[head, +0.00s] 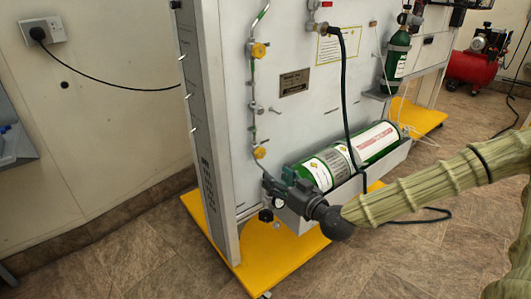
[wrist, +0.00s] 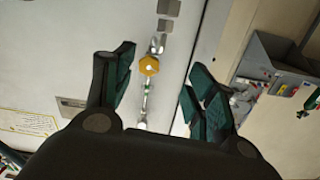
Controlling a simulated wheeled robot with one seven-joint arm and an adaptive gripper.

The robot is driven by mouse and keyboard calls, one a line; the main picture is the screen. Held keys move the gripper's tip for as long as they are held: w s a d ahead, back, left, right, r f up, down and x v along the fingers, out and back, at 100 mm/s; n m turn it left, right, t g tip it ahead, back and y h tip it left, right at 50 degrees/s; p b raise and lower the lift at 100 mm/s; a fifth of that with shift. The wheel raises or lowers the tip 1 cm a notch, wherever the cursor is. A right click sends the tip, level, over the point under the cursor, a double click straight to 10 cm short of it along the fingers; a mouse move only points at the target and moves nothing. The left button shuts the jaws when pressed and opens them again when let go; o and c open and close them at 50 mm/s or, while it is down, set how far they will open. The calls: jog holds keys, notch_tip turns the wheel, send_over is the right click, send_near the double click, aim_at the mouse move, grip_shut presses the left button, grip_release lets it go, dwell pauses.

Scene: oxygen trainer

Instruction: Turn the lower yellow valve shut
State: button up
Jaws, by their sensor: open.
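The lower yellow valve (head: 260,153) sits on a thin vertical pipe near the left edge of the white panel. My gripper (head: 275,182) is just below and slightly right of it in the head view. In the wrist view, a yellow valve (wrist: 149,66), apparently the lower one, shows between and beyond the spread fingers of my gripper (wrist: 158,78). The fingers are open and empty, with a visible gap to the valve. The upper yellow valve (head: 259,50) is higher on the same pipe.
A green cylinder (head: 350,155) lies in a tray right of the pipe. A black hose (head: 343,90) hangs down the panel. The panel's grey upright (head: 215,140) stands to the left. A yellow base (head: 260,255) lies below my gripper.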

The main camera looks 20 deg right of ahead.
aim_at(262, 154)
jog(key=p, duration=0.1)
jog(key=f+p, duration=0.1)
jog(key=p, duration=0.1)
jog(key=shift+s+a, duration=0.1)
jog(key=shift+a, duration=0.2)
jog(key=shift+d+r+p, duration=1.25)
jog(key=shift+r+p, duration=0.5)
jog(key=shift+p, duration=0.15)
jog(key=shift+n+t+y, duration=0.3)
jog(key=x, duration=1)
jog(key=shift+w+a+b, duration=0.1)
jog(key=shift+w+b, duration=0.3)
jog(key=c, duration=1)
